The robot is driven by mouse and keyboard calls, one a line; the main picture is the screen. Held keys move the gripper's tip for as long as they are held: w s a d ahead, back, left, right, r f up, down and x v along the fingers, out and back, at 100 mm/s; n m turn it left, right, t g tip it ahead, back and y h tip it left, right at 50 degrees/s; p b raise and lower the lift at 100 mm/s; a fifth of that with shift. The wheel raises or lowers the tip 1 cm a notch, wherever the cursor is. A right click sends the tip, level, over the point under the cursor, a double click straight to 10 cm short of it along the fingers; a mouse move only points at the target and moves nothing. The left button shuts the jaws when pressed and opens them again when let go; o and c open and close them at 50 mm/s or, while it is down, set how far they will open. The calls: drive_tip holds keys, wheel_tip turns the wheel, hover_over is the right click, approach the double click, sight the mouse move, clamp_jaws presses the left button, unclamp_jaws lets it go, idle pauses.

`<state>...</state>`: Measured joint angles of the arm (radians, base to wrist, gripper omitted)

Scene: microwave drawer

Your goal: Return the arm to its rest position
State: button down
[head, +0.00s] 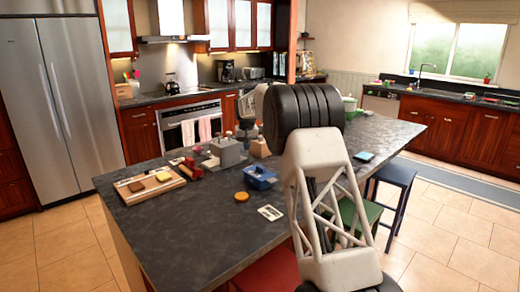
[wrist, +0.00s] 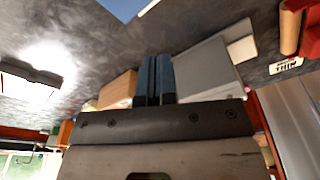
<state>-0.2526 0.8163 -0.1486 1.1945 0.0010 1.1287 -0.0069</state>
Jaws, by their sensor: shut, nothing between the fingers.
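My arm rises across the right middle of the head view, with white links and a large black ribbed joint over the dark island counter (head: 190,235). My gripper's end is mostly hidden behind that joint in the head view. In the wrist view my gripper (wrist: 154,80) shows two dark blue fingers pressed together with nothing between them. A grey box (wrist: 208,66) and a wooden block (wrist: 118,90) appear beyond the fingers. In the head view the grey box (head: 225,152) and the wooden block (head: 260,148) stand on the counter.
A wooden board (head: 150,190) with food lies at the counter's left. A blue container (head: 260,178), an orange disc (head: 242,197) and a white card (head: 270,212) lie nearer. The counter's front left is bare. Stools (head: 395,190) stand at right; a fridge (head: 60,100) stands at far left.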

drive_tip(key=s+d+r+m, duration=0.1)
drive_tip(key=s+d+r, duration=0.55)
drive_tip(key=s, duration=0.55)
drive_tip(key=s+d+r, duration=0.5)
drive_tip(key=s+d, duration=0.2)
drive_tip(key=s, duration=0.6)
drive_tip(key=s+d+r+m, duration=0.1)
drive_tip(key=s+d+r, duration=0.5)
drive_tip(key=s, duration=0.6)
drive_tip(key=s+d+f, duration=0.1)
drive_tip(key=s+d, duration=0.2)
drive_tip(key=s, duration=0.7)
drive_tip(key=s+d+f, duration=0.1)
drive_tip(key=s+d, duration=0.2)
drive_tip(key=s, duration=0.8)
drive_tip(key=s+d+f, duration=0.1)
drive_tip(key=s+f, duration=0.2)
drive_tip(key=s, duration=0.4)
drive_tip(key=s+d+f, duration=0.1)
drive_tip(key=s+f, duration=0.2)
drive_tip(key=s, duration=0.4)
drive_tip(key=s+d+f+m, duration=0.1)
drive_tip(key=s+f, duration=0.3)
drive_tip(key=s, duration=0.4)
drive_tip(key=shift+t+h, duration=0.3)
drive_tip(key=shift+t, duration=0.1)
